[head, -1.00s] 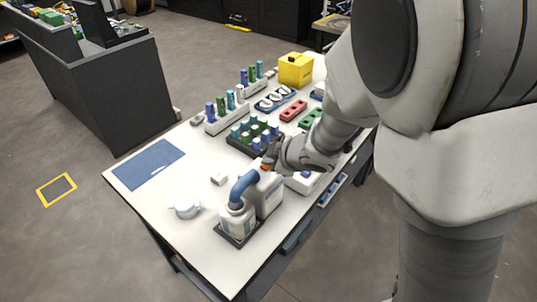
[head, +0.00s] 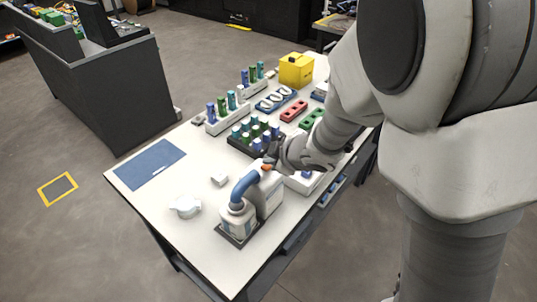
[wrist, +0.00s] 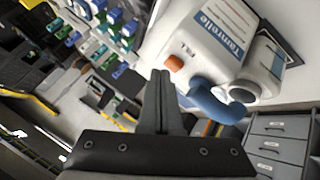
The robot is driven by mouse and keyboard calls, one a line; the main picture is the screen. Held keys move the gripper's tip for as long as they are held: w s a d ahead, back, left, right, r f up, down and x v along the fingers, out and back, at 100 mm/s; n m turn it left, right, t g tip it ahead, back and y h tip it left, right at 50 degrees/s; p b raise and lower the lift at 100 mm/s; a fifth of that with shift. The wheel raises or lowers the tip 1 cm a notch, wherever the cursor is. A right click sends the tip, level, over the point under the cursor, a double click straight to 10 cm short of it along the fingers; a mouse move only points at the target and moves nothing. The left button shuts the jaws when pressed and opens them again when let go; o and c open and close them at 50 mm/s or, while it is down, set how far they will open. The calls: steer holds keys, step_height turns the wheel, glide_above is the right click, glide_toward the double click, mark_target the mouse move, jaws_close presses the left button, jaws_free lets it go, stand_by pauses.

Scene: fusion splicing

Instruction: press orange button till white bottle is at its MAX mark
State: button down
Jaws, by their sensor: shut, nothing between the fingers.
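A white dispenser (head: 270,192) with a blue curved spout (head: 243,184) stands near the table's front edge. Its orange button (head: 266,168) is on top and also shows in the wrist view (wrist: 174,62). The white bottle (head: 238,217) stands upright under the spout's end; it also shows in the wrist view (wrist: 266,80). Its fill level and MAX mark cannot be read. My gripper (head: 269,160) is shut and empty, its fingertips (wrist: 161,74) close beside the orange button. I cannot tell whether they touch it.
The bottle stands on a dark base (head: 224,236). A small white cup-like vessel (head: 186,207), a small white block (head: 219,180) and a blue mat (head: 150,164) lie to the left. A dark rack (head: 243,146) of capped vials stands behind the dispenser. The table's front left is clear.

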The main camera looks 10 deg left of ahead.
steer(key=shift+r, duration=0.35)
step_height(320, 180, up, 5)
steer(key=p, duration=0.5)
stand_by(0.6)
